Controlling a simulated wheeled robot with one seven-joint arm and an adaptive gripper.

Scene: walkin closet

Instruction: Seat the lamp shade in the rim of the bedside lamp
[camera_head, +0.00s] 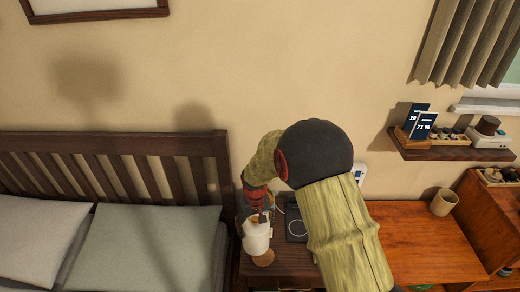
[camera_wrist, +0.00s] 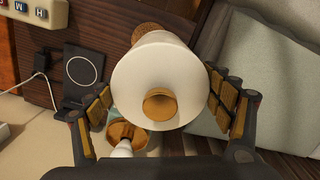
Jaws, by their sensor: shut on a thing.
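The white lamp shade (camera_wrist: 185,80) is between the fingers of my gripper (camera_wrist: 167,108) in the wrist view, and my gripper is shut on it. A round tan-brown centre shows in the shade; I cannot tell whether it is part of the shade or seen through an opening. In the head view the shade (camera_head: 256,238) is over the nightstand, below my gripper (camera_head: 257,213). A round tan wooden piece (camera_head: 263,258), perhaps the lamp's base, shows just under the shade. It looks like the tan piece (camera_wrist: 150,28) behind the shade in the wrist view. Any contact between shade and lamp rim is hidden.
A brown dish-like piece with a white part (camera_wrist: 127,137) is near the left finger. A black charging pad (camera_wrist: 82,68) lies on the nightstand (camera_head: 285,272). The bed's headboard (camera_head: 218,165) is close on the left. A desk (camera_head: 425,240) with a cup (camera_head: 443,202) is right.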

